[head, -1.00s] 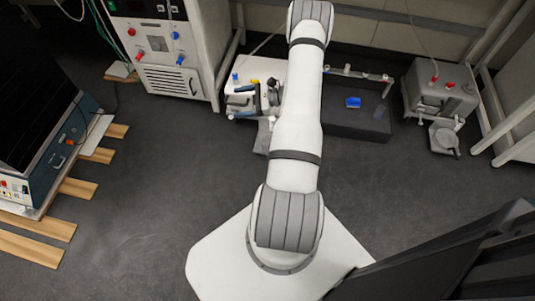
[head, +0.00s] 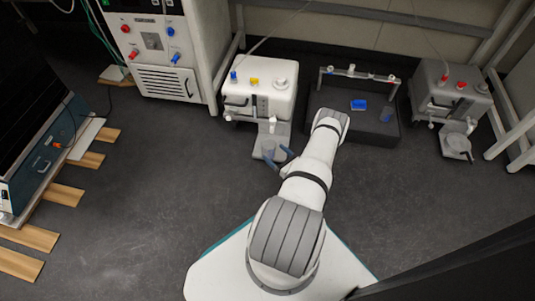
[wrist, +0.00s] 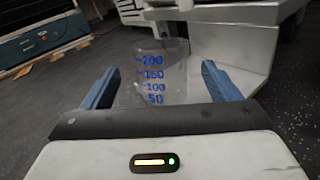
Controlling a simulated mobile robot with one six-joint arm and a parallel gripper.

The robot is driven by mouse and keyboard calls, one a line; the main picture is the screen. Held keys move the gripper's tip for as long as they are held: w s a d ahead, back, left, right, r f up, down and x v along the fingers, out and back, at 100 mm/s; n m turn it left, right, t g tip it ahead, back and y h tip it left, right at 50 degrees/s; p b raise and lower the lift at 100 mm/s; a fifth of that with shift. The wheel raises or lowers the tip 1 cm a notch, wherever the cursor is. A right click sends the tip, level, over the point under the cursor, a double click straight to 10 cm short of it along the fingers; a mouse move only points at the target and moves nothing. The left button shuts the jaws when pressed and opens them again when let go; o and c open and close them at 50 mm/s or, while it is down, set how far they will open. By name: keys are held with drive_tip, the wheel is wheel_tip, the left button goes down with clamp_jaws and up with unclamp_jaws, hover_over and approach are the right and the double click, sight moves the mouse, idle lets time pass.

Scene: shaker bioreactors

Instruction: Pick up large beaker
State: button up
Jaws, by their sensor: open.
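A clear beaker with blue markings from 50 to 200 (wrist: 152,80) stands upright in the wrist view, in front of the white machine. In the head view the beaker (head: 269,147) shows faintly on the grey plate at the foot of that machine. My gripper (wrist: 160,70) is open, with one blue finger to each side of the beaker in the wrist view. How deep the beaker sits between the fingers I cannot tell. In the head view my gripper (head: 278,157) is beside the plate, partly hidden by my arm.
The white machine (head: 262,92) stands right behind the beaker. A dark tray (head: 345,120) with a blue item (head: 358,104) lies to its right. A grey machine (head: 450,92) stands farther right. The floor (head: 150,180) to the left is clear.

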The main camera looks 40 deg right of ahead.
sight(264, 144)
drive_tip(key=w+b, duration=0.2)
drive_tip(key=w, duration=0.3)
drive_tip(key=shift+w+a+f, duration=0.1)
drive_tip(key=shift+w+a, duration=0.05)
drive_tip(key=shift+c, duration=0.3)
drive_tip(key=c, duration=1.1)
